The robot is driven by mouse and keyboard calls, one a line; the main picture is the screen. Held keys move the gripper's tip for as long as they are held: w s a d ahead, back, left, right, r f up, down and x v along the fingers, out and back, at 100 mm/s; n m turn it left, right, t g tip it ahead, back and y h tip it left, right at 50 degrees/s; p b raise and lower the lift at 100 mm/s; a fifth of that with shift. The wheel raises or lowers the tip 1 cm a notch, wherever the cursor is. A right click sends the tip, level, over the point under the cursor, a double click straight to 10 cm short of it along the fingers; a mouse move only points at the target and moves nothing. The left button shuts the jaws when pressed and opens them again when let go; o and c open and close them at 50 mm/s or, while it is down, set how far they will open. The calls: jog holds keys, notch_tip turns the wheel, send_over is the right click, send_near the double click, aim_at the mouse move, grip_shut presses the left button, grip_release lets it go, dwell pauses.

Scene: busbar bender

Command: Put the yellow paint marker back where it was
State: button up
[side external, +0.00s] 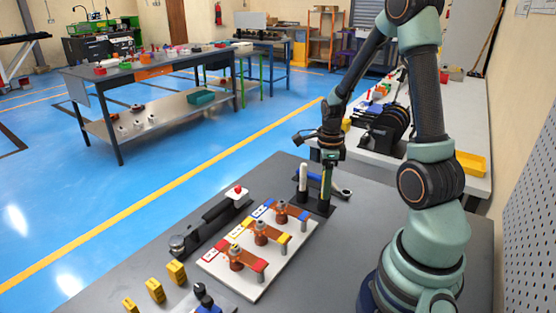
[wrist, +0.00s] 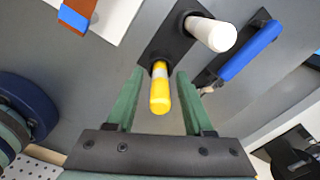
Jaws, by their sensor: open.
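The yellow paint marker (wrist: 160,95) stands in the black holder (wrist: 163,47), its lower end in the holder's socket and a pale band near that end. My gripper (wrist: 160,75) is open, with one green finger on each side of the marker. Small gaps show between the marker and both fingers in the wrist view. In the side view my gripper (side external: 327,185) points down over the holder (side external: 318,207), and its fingers mostly hide the yellow marker. A white marker (wrist: 211,32) stands in the same holder, just left of my gripper in the side view (side external: 303,177).
A blue-handled tool (wrist: 250,50) lies close beside the holder. A white board (side external: 258,280) with several copper strips and clamps lies in front. A black lever tool (side external: 210,222) and several yellow blocks (side external: 155,290) are to the left.

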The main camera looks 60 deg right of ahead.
jog(key=shift+r, duration=0.1)
notch_tip(320, 180, up, 12)
jog(key=shift+f, duration=0.25)
jog(key=shift+r, duration=0.25)
jog(key=shift+w+a+r+n, duration=0.15)
jog(key=shift+a+r+n, duration=0.1)
jog(key=shift+n, duration=0.15)
jog(key=a+r+n+t, duration=0.2)
jog(key=a+r+n, duration=0.1)
jog(key=a+n, duration=0.7)
jog(key=a+r+n+t, duration=0.3)
jog(key=a+n, duration=0.7)
jog(key=n, duration=0.9)
jog(key=shift+w+r+t, duration=0.25)
jog(key=shift+w+t, duration=0.05)
jog(key=shift+w, duration=0.05)
